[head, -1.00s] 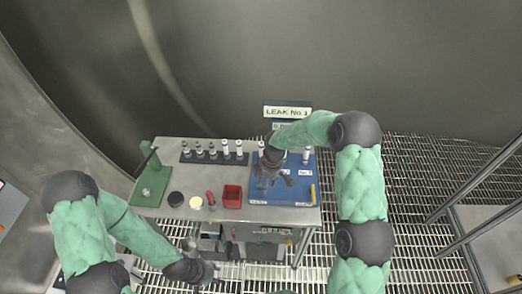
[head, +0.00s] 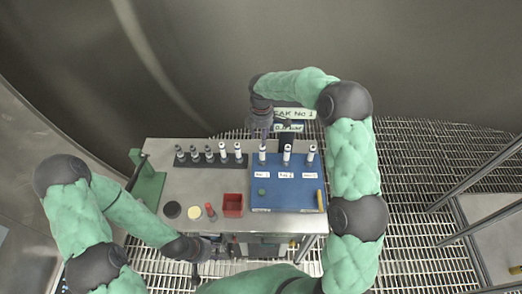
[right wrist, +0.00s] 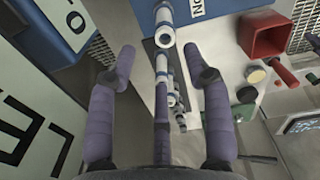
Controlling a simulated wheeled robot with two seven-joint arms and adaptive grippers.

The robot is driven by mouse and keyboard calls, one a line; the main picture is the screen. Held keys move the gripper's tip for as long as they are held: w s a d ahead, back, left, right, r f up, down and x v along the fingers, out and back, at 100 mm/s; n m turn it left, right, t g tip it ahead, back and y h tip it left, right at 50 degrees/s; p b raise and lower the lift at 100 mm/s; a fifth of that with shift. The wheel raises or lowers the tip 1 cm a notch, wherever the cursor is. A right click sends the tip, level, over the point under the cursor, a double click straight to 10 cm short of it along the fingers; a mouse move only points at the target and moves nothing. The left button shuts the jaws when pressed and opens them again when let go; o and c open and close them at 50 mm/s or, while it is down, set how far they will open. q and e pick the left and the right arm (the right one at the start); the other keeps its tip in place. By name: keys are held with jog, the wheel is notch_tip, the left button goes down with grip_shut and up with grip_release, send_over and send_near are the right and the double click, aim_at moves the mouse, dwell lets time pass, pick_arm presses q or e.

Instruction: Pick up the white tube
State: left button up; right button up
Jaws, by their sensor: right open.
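Three white tubes stand upright at the back of a blue mat (head: 270,195): a left one (head: 262,153), a middle one (head: 287,153) and a right one (head: 311,153). More tubes stand in a dark rack (head: 205,162) to the left, two of them white (head: 223,151). I cannot tell which tube is meant. My right gripper (head: 262,130) is behind and above the mat's left tube. In the right wrist view it (right wrist: 165,72) is open and empty, with white tubes (right wrist: 165,28) showing in line beyond its fingers. My left gripper (head: 196,272) hangs low before the table; its fingers are unclear.
A sign (head: 295,113) stands behind the mat, close to my right gripper. The metal table (head: 185,185) also holds a red bin (head: 233,205), a red-handled tool (head: 210,211), a cream disc (head: 193,213), a black disc (head: 172,209) and a green stand (head: 148,185). The mat's middle is mostly clear.

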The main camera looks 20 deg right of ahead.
aim_at(263, 152)
notch_tip(263, 152, down, 5)
jog(key=shift+s+f, duration=0.1)
jog(key=shift+f, duration=0.05)
jog(key=f, duration=0.4)
jog(key=shift+s+d+f+b, duration=0.2)
jog(key=shift+s+b, duration=0.15)
jog(key=shift+s, duration=0.05)
jog(key=shift+w+f, duration=0.1)
jog(key=shift+f, duration=0.35)
jog(key=shift+c, duration=0.3)
grip_shut()
